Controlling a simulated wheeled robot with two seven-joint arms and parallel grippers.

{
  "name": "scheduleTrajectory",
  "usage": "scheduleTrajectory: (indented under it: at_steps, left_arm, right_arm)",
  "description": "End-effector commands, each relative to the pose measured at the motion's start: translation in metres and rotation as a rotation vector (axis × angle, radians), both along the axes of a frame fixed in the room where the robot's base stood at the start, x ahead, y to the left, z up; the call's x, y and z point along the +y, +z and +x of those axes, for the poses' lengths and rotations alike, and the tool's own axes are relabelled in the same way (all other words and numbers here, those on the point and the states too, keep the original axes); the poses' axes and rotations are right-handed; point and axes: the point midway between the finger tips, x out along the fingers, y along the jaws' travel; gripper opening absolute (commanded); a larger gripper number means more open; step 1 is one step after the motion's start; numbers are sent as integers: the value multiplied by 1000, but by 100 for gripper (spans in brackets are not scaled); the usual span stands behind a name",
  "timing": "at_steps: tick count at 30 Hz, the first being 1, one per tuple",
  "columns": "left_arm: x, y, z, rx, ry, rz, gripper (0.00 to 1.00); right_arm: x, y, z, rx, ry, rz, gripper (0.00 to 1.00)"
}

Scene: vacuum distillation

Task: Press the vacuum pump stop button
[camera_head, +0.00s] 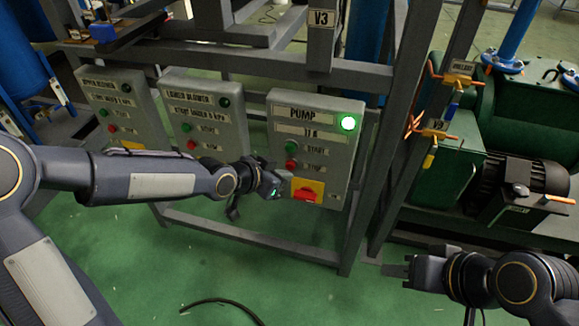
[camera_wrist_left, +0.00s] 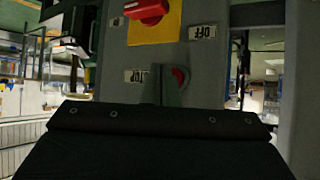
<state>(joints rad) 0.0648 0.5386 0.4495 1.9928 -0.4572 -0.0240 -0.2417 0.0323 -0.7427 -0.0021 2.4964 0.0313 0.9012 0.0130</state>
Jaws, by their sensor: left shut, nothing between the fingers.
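The grey pump panel (camera_head: 312,118) carries a green start button (camera_head: 292,147) and a red stop button (camera_head: 291,164) below it. Its lamp (camera_head: 348,123) glows green. My left gripper (camera_head: 283,178) is shut and empty, just in front of the panel by the stop button. In the left wrist view the shut fingers (camera_wrist_left: 167,90) partly cover the red stop button (camera_wrist_left: 180,77), beside the upside-down STOP label (camera_wrist_left: 149,75). I cannot tell whether they touch it. My right gripper (camera_head: 408,271) looks open and empty, low at the right.
A red rotary switch (camera_head: 305,194) on a yellow plate sits just below the stop button; it also shows in the left wrist view (camera_wrist_left: 147,10). The lower blower panel (camera_head: 205,110) stands to the left. A grey frame post (camera_head: 385,130) and green pump machinery (camera_head: 455,165) are at the right.

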Motion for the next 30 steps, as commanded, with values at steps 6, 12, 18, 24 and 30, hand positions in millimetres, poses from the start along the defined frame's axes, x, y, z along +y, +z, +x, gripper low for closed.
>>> scheduleTrajectory:
  at_steps: [6, 12, 18, 24, 30]
  left_arm:
    - [-2, 0, 6, 0, -1, 0, 0]
    - [-2, 0, 6, 0, -1, 0, 0]
    - [-2, 0, 7, 0, -1, 0, 0]
    - [-3, 0, 9, 0, -1, -1, 0]
    - [-4, 0, 11, 0, -1, 0, 0]
  right_arm:
    - [0, -1, 0, 0, 0, 0, 36]
    - [0, 0, 0, 0, 0, 0, 36]
    - [0, 0, 0, 0, 0, 0, 36]
    - [0, 0, 0, 0, 0, 0, 36]
    - [0, 0, 0, 0, 0, 0, 36]
